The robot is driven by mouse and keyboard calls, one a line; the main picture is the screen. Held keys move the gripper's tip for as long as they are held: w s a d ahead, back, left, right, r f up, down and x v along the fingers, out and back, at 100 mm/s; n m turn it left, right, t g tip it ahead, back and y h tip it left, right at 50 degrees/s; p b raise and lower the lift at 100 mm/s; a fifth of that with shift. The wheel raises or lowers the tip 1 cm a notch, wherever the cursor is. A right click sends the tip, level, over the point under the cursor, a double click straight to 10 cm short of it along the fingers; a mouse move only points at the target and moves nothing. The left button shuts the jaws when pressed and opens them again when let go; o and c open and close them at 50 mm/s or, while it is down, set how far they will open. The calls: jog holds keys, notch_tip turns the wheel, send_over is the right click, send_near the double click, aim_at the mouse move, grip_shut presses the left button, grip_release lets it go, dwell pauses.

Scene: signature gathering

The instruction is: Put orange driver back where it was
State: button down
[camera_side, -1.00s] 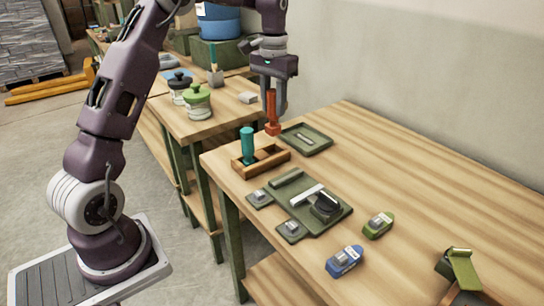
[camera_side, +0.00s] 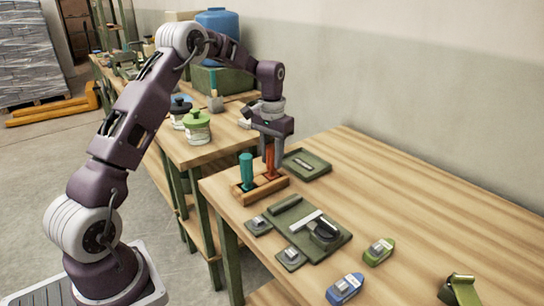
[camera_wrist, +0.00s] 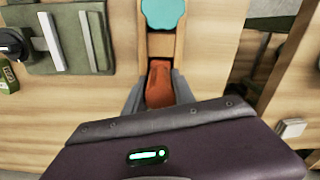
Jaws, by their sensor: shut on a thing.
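The orange driver (camera_side: 270,160) stands upright in my gripper (camera_side: 270,163), which is shut on its handle. Its lower end is at the right-hand compartment of the wooden holder (camera_side: 262,191). Whether it rests on the bottom cannot be told. A teal driver (camera_side: 246,170) stands in the left-hand compartment. In the wrist view, the orange driver (camera_wrist: 160,84) shows between my gripper's fingers (camera_wrist: 160,95), in line with the holder (camera_wrist: 161,44) and the teal driver (camera_wrist: 163,13).
A green tray (camera_side: 316,170) lies just behind the holder. A blue device (camera_side: 344,288) and a green device (camera_side: 379,250) sit nearer. Jars (camera_side: 197,128) stand on the other table.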

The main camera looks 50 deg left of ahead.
jog(key=c, duration=1)
grip_release()
jog(key=shift+c, duration=0.2)
notch_tip(320, 180, up, 12)
jog(key=shift+r, duration=0.2)
jog(key=s+d+r+m+t, duration=0.1)
jog(key=s+d+r+t, duration=0.2)
jog(key=s+d+r, duration=0.8)
jog(key=s+d+f+t, duration=0.1)
jog(key=s+d+f, duration=0.1)
jog(key=s, duration=0.5)
jog(key=s+d+f+m, duration=0.1)
jog(key=s+d+f, duration=0.2)
jog(key=s, duration=0.3)
jog(key=s+d+f+m+t, duration=0.1)
jog(key=s+d+f, duration=0.1)
jog(key=s, duration=0.5)
jog(key=shift+s+d+f+t, duration=0.25)
jog(key=shift+s+d+t, duration=0.1)
jog(key=shift+d, duration=0.25)
